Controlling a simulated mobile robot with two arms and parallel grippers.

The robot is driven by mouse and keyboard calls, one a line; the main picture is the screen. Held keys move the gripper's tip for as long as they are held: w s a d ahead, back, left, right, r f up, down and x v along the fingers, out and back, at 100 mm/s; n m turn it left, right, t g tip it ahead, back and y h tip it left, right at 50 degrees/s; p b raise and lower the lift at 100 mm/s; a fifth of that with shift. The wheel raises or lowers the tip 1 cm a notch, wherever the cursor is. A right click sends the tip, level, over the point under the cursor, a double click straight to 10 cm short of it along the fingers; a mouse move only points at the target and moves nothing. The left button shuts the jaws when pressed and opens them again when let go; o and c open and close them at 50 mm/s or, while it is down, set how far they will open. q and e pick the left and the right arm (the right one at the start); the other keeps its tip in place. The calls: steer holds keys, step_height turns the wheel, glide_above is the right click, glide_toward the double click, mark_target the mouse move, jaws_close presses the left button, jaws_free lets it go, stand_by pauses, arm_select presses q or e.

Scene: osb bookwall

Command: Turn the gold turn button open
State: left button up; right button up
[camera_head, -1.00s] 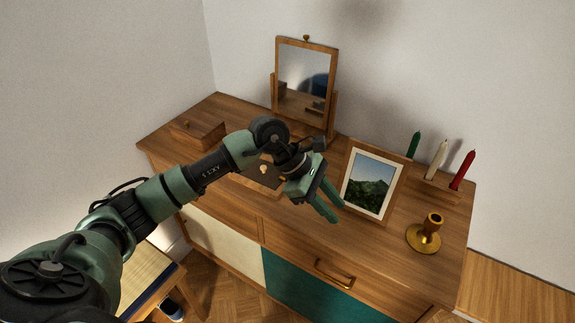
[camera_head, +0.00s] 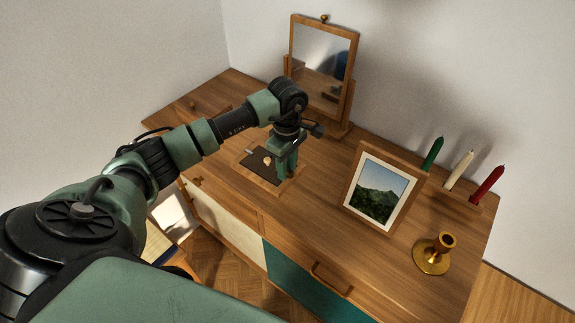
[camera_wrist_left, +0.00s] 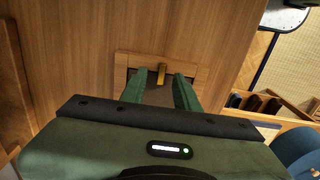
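The gold turn button (camera_wrist_left: 161,73) is a small bar across the edge of a wooden frame (camera_wrist_left: 196,68), which lies flat on the dresser top. The frame, with its dark panel (camera_head: 258,173) and a small pale piece on it, also shows in the head view. My left gripper (camera_head: 287,172) points down over the right part of this frame, which it partly hides. In the wrist view its green fingers (camera_wrist_left: 159,80) are apart, with the button showing between their tips. I cannot tell whether they touch it. My right gripper is not in view.
A standing mirror (camera_head: 322,50) is behind the gripper. The dresser top (camera_head: 318,213) in front is clear.

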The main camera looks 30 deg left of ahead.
arm_select(q)
steer(key=shift+s+f, duration=0.15)
steer(key=shift+c, duration=0.3)
jaws_close()
steer(key=shift+n+b, duration=0.3)
steer(key=shift+n, duration=0.6)
stand_by(1.1)
steer(key=shift+o, duration=0.3)
jaws_free()
step_height(320, 180, up, 8)
steer(key=b, duration=0.1)
